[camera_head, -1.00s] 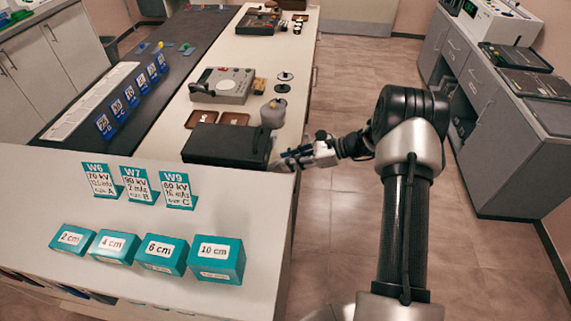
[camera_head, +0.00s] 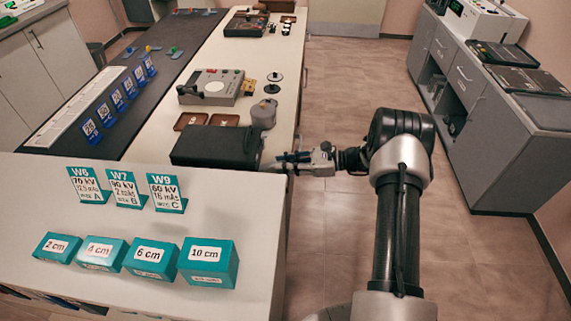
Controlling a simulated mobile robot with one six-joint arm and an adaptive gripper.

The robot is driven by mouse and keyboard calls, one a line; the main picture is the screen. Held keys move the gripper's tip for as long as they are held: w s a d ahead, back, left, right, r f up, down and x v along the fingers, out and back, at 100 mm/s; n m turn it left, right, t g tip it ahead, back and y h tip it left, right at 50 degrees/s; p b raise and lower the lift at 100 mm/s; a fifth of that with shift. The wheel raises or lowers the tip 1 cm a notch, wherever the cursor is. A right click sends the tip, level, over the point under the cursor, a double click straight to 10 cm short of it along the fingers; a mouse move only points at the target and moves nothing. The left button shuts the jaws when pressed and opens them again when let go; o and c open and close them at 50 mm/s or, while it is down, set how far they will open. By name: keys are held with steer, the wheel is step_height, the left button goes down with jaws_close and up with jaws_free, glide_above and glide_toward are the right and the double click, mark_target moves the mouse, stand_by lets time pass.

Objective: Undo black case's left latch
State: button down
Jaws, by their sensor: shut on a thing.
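The black case (camera_head: 215,147) lies shut on the long white bench, behind the raised white counter. Its latches are too small or hidden to make out. My gripper (camera_head: 270,166) reaches in from the right, roughly level, with its fingertips at the near right corner of the case. It is shut on a small part there, which looks to be the left latch, but the fingers and the near edge hide it.
Teal thickness blocks (camera_head: 207,262) and teal sign cards (camera_head: 167,192) stand on the near counter (camera_head: 140,225). The floor aisle at right is clear.

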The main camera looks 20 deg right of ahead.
steer(key=c, duration=1.4)
jaws_free()
steer(key=shift+c, duration=0.2)
steer(key=v, duration=1.2)
steer(key=shift+f, duration=0.1)
